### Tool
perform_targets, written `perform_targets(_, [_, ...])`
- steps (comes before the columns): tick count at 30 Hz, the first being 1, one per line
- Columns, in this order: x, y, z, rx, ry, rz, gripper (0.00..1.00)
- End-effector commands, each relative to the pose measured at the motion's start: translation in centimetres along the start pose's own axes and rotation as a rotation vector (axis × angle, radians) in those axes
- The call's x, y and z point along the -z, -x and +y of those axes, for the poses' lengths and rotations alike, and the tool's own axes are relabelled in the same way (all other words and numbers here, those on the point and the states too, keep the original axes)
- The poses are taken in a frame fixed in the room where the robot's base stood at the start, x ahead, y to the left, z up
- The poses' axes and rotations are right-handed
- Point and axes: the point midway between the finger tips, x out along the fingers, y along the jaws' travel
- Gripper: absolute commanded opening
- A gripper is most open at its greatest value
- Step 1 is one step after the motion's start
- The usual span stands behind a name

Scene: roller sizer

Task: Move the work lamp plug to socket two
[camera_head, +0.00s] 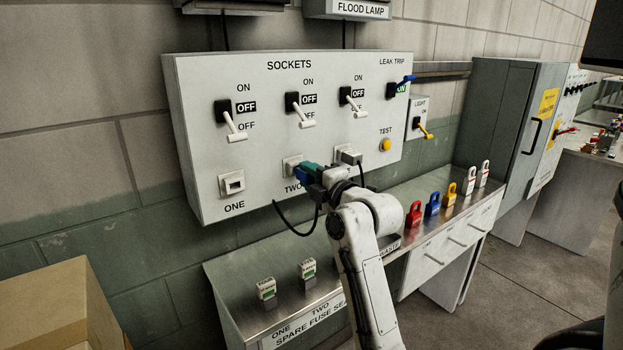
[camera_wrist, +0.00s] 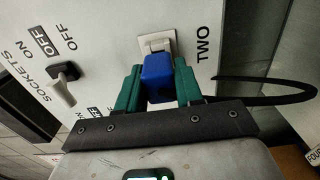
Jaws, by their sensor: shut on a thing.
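The blue work lamp plug (camera_wrist: 158,77) is between the green fingers of my gripper (camera_wrist: 159,86), which is shut on it. In the wrist view the plug's front is at the socket marked TWO (camera_wrist: 156,44); I cannot tell how deep it sits. In the head view my gripper (camera_head: 306,172) is at socket two (camera_head: 291,162) and hides most of the plug. A black cord (camera_wrist: 268,90) curves away to the right in the wrist view. Socket one (camera_head: 232,183) is empty. A switch (camera_head: 301,110) with a white lever stands above socket two, pointing down.
The white socket panel (camera_head: 195,130) also has other switches, a yellow test button (camera_head: 385,145) and a light plug (camera_head: 349,155) at the third socket. Below is a metal bench (camera_head: 235,275) with spare fuses (camera_head: 266,289) and coloured padlocks (camera_head: 432,204). A cardboard box (camera_head: 55,300) stands at lower left.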

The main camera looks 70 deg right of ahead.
Motion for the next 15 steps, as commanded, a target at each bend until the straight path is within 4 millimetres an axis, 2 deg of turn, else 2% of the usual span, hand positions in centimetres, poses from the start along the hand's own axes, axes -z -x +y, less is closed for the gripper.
perform_targets(15, [0.0, -1.2, 0.0, -0.001, 0.001, 0.0, 0.0])
